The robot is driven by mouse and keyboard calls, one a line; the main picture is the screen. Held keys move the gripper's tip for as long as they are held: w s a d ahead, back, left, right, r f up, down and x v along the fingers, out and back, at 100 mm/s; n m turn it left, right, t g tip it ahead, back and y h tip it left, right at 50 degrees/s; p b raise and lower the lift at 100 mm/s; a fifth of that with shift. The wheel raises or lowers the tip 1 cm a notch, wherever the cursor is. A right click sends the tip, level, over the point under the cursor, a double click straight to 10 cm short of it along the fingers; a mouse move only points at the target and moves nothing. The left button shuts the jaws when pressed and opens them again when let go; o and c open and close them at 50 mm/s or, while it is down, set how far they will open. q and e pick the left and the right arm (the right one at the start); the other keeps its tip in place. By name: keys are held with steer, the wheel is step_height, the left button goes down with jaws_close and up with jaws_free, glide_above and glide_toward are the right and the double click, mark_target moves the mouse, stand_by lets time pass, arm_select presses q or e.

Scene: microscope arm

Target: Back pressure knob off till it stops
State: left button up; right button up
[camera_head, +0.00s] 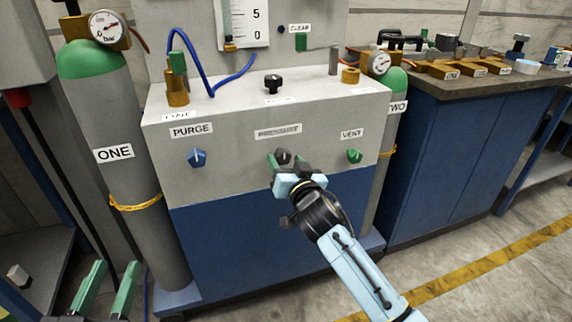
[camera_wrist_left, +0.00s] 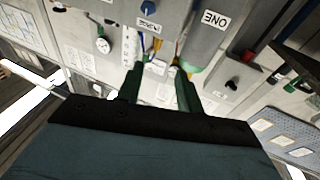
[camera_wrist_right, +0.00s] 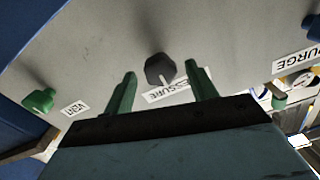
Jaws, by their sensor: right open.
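The dark pressure knob (camera_head: 283,156) is on the grey front panel under the PRESSURE label (camera_head: 278,132). In the right wrist view the knob (camera_wrist_right: 160,69) is a dark, many-sided knob with a pale pointer mark, and the label is partly hidden. My right gripper (camera_head: 281,164) is at the panel, open; its fingers (camera_wrist_right: 160,85) stand on either side of the knob with gaps visible, and I cannot tell whether they touch it. My left gripper (camera_head: 108,283) is open and empty at the lower left, away from the panel; it also shows in the left wrist view (camera_wrist_left: 160,78).
The blue PURGE knob (camera_head: 197,157) is left of the pressure knob and the green VENT knob (camera_head: 354,155) is close on its right. Gas cylinder ONE (camera_head: 125,180) stands at the left of the panel. A black knob (camera_head: 273,83) is on the ledge above.

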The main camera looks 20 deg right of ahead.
arm_select(q)
steer(key=shift+r+h, duration=0.3)
steer(key=shift+r, duration=0.25)
arm_select(e)
steer(key=shift+w, duration=0.35)
